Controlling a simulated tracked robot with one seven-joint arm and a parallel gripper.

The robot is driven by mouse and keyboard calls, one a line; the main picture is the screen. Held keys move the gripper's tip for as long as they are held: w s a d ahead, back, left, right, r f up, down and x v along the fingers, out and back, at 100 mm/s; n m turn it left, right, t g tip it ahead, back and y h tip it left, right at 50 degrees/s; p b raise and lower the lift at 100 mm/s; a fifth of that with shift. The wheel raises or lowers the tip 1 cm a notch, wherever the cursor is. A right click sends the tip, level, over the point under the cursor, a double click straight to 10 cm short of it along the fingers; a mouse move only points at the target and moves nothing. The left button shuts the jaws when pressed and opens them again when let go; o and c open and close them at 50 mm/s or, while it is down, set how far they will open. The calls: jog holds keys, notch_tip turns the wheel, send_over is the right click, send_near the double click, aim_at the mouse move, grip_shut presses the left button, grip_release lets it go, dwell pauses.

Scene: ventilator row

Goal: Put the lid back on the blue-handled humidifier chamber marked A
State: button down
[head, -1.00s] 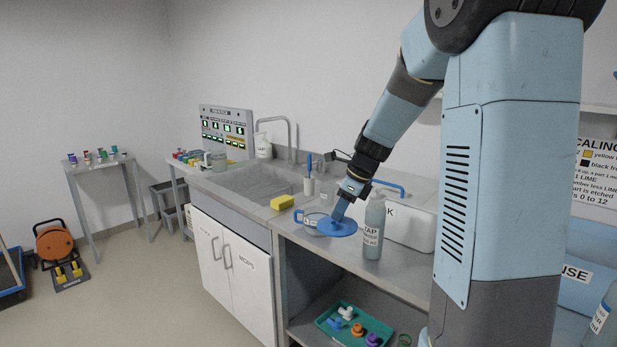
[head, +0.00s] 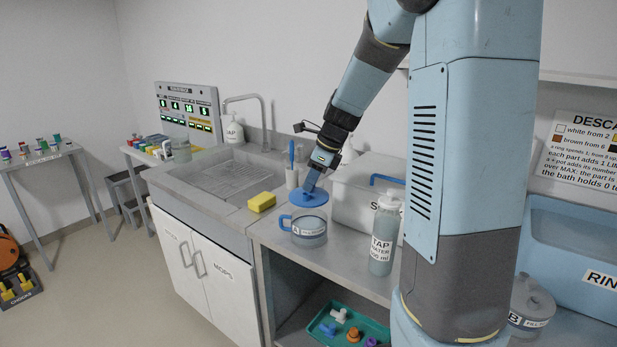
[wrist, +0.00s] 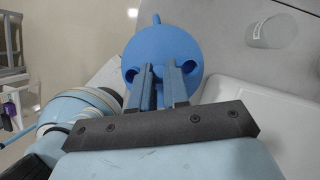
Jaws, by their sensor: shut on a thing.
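The humidifier chamber marked A (head: 308,236) is a clear round pot with a blue side handle (head: 284,222). It stands upright on the counter near the front edge in the head view. My gripper (head: 310,187) is shut on the round blue lid (head: 297,199) and holds it roughly level. The lid appears just above and behind the chamber's rim in the head view; its height over the rim is hard to tell.
A tap water bottle (head: 382,245) stands right of the chamber. A white box (head: 350,199) with a blue handle is behind it. A yellow sponge (head: 262,202) and a cup with a blue brush (head: 292,178) are to the left and back. A teal tray (head: 376,331) sits on the lower shelf.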

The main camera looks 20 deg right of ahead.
aim_at(315, 192)
jog(key=shift+a+f, duration=0.1)
jog(key=shift+f, duration=2.45)
jog(key=shift+s+f, duration=0.1)
jog(key=shift+f, duration=0.35)
jog(key=shift+f, duration=0.1)
dwell(0.4)
jog(key=c, duration=1)
grip_release()
jog(key=shift+c, duration=0.2)
jog(key=shift+o, duration=0.3)
jog(key=o, duration=0.4)
